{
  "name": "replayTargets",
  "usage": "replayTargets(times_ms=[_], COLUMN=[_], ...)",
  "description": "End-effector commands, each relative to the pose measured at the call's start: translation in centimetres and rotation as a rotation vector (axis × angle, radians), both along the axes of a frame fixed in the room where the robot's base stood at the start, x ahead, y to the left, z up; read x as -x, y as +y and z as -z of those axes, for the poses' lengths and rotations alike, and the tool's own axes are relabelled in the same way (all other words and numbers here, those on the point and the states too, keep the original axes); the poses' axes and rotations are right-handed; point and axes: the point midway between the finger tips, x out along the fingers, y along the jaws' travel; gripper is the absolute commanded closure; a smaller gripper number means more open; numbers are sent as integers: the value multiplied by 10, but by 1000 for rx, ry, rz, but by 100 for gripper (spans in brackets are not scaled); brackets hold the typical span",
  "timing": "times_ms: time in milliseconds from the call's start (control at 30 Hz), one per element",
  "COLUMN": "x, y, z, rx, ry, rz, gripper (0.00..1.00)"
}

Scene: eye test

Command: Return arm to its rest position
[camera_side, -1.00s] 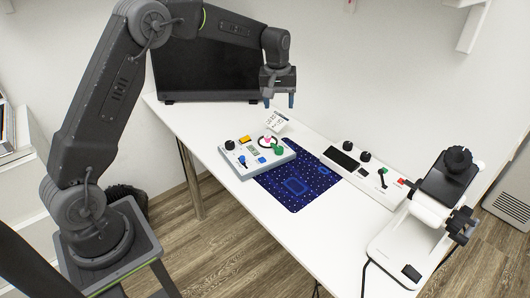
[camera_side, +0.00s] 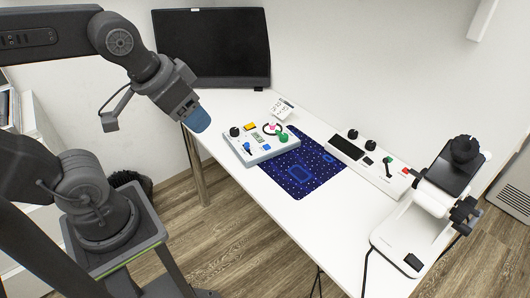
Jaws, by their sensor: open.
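My gripper (camera_side: 198,122) is at the upper left of the side view, at the end of my folded-back arm. It points down and to the right, and its blue fingertips overlap each other from this angle. It is open, and no object shows in it. It appears in front of the left end of the white table (camera_side: 330,222), apart from the control box (camera_side: 262,149) with coloured buttons and knobs.
A black monitor (camera_side: 213,48) stands at the table's back left. A blue patterned mat (camera_side: 305,178), a white control panel (camera_side: 368,164) and a microscope-like device (camera_side: 408,232) lie to the right. A small card (camera_side: 281,109) stands behind the control box.

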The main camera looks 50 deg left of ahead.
Motion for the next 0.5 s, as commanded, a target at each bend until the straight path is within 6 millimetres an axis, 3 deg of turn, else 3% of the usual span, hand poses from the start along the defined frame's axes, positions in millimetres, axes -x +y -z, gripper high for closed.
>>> replayTargets(times_ms=[133, 500], x=[9, 9], y=[-1, -1], z=[5, 5], rx=[-9, -8], ry=[-12, -12], rz=[23, 22], gripper=[41, 41])
